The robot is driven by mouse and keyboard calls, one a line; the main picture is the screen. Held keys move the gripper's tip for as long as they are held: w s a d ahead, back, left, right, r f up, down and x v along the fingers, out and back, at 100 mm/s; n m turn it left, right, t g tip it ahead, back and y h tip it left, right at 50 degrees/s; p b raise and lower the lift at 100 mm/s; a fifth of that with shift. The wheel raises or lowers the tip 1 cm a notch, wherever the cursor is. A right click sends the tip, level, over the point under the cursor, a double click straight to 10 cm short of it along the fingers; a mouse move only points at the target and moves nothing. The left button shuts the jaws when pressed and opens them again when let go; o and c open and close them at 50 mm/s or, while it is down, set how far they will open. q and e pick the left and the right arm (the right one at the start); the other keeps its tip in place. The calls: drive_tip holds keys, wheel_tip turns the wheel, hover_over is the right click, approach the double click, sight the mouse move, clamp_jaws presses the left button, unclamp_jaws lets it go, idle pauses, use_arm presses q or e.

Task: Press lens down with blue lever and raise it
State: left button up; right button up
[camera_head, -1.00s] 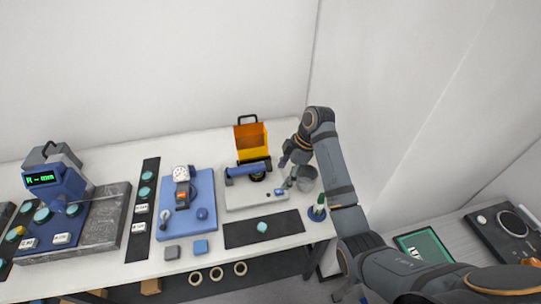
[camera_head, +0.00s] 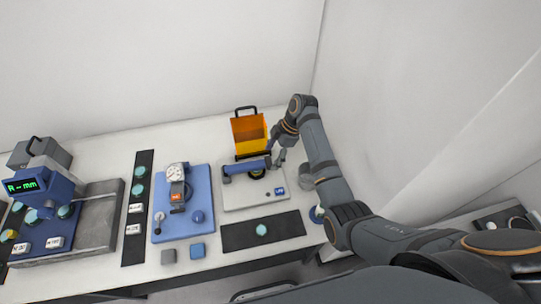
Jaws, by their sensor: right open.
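The blue lever (camera_head: 240,168) lies across the base in front of the hood, roughly level. A dark round part (camera_head: 257,174) sits under the lever; whether this is the lens seat I cannot tell. My right gripper (camera_head: 277,161) is open, at the right end of the blue lever, close to it. Whether it touches the lever I cannot tell. My left gripper is not in view.
A dark mat (camera_head: 285,231) with a teal disc (camera_head: 261,230) lies in front of the base. A blue stand with a dial gauge (camera_head: 175,172) is to the left. A grey stone plate with a digital gauge (camera_head: 22,186) is far left.

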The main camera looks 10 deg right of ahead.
drive_tip(key=shift+x, duration=0.9)
drive_tip(key=shift+s+a+f, duration=0.1)
drive_tip(key=shift+a, duration=0.05)
drive_tip(key=shift+c, duration=0.4)
drive_tip(key=c, duration=0.7)
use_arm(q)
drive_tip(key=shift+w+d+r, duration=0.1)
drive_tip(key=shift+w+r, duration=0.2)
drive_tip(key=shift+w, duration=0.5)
use_arm(e)
clamp_jaws()
